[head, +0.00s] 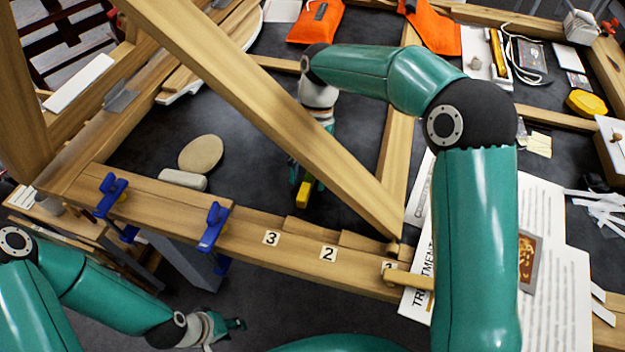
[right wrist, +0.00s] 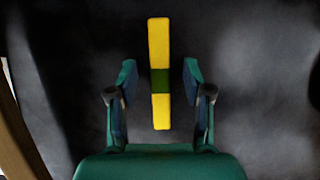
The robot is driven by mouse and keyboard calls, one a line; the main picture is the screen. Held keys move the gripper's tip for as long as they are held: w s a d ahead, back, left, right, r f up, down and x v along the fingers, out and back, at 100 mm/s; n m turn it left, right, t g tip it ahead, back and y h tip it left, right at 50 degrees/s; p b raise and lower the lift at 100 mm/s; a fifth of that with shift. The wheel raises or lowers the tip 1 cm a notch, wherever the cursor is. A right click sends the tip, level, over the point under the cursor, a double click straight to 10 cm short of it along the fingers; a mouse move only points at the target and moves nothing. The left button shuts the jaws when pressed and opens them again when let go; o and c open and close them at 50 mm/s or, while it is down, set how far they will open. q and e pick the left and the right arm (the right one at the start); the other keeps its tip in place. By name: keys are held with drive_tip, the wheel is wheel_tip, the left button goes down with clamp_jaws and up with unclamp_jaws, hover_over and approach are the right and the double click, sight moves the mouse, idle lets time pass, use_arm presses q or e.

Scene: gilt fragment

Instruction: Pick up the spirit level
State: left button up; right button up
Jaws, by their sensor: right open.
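The spirit level (right wrist: 159,45) is a yellow bar with a dark green middle section. In the right wrist view it lies upright in the picture, between the open fingers of my right gripper (right wrist: 160,82), with a gap on each side. In the head view its yellow end (head: 304,194) shows below my right gripper (head: 300,178), partly hidden by the slanting wooden beam and the gripper. Below it is a dark surface. My left gripper (head: 236,325) is low at the left, in front of the wooden rail and far from the level; its fingers are too small to judge.
A slanting wooden beam (head: 250,105) crosses close to my right arm. A numbered front rail (head: 300,250) carries blue clamps (head: 213,228). A round tan disc (head: 201,153) and a pale block (head: 182,180) lie to the left. Orange pouches (head: 316,20) lie at the back.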

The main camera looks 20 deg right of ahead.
drive_tip(key=shift+s+a+f, duration=0.15)
drive_tip(key=shift+s+a, duration=0.1)
drive_tip(key=shift+s, duration=0.15)
drive_tip(key=shift+f, duration=0.4)
drive_tip(key=shift+f, duration=0.1)
clamp_jaws()
